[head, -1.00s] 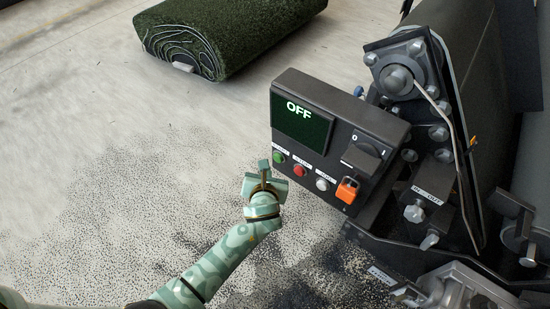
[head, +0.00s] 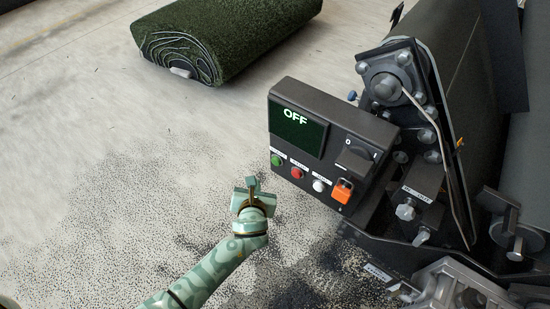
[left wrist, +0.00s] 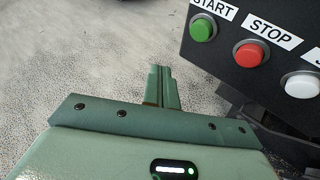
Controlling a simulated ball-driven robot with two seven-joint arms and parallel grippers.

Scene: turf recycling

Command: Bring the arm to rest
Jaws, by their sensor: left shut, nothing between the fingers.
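My left arm comes in from the lower left in the head view. Its green gripper (head: 252,183) is shut and empty, held apart from the control box (head: 345,128), to the left of and below its buttons. In the left wrist view the shut fingers (left wrist: 161,86) point away over the speckled floor, with the green START button (left wrist: 203,30) and red STOP button (left wrist: 250,54) to their right. The box's screen (head: 297,126) reads OFF. My right gripper is not in view.
A rolled green turf (head: 230,35) lies on the floor at the back. A dark machine with a roller, bolts and a bent rod (head: 440,135) fills the right side. An orange padlock-like part (head: 342,190) sits on the box. The floor at left is clear, strewn with dark granules.

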